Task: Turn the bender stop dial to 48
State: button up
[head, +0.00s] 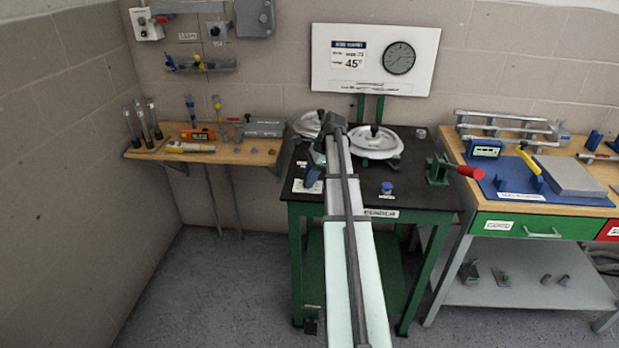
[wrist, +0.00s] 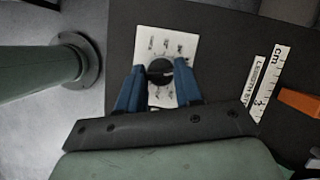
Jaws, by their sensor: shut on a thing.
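The stop dial is a round black knob (wrist: 159,71) on a white plate with small printed marks (wrist: 166,42). A pale pointer line shows on the right part of the knob; the printed numbers are too blurred to read. In the wrist view my gripper (wrist: 160,78) has its two blue fingers on either side of the knob, shut on it. In the head view the plate (head: 300,187) lies at the front left of the black bench top, and my gripper (head: 313,180) is over it, with my arm hiding much of it.
The black bench (head: 430,196) carries round bender wheels (head: 376,142), a blue knob (head: 387,188) and a green vise with a red handle (head: 468,171). A wall board (head: 330,82) reads 45°. A ruler strip (wrist: 272,85) and an orange piece (wrist: 298,104) lie right of the dial.

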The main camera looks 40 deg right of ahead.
jog(key=shift+d+n+g, duration=0.1)
jog(key=shift+n+g, duration=0.3)
jog(key=shift+n, duration=0.6)
jog(key=o, duration=1)
jog(key=shift+o, duration=0.2)
jog(key=v, duration=1.3)
jog(key=shift+d+r, duration=0.15)
jog(key=shift+r, duration=0.15)
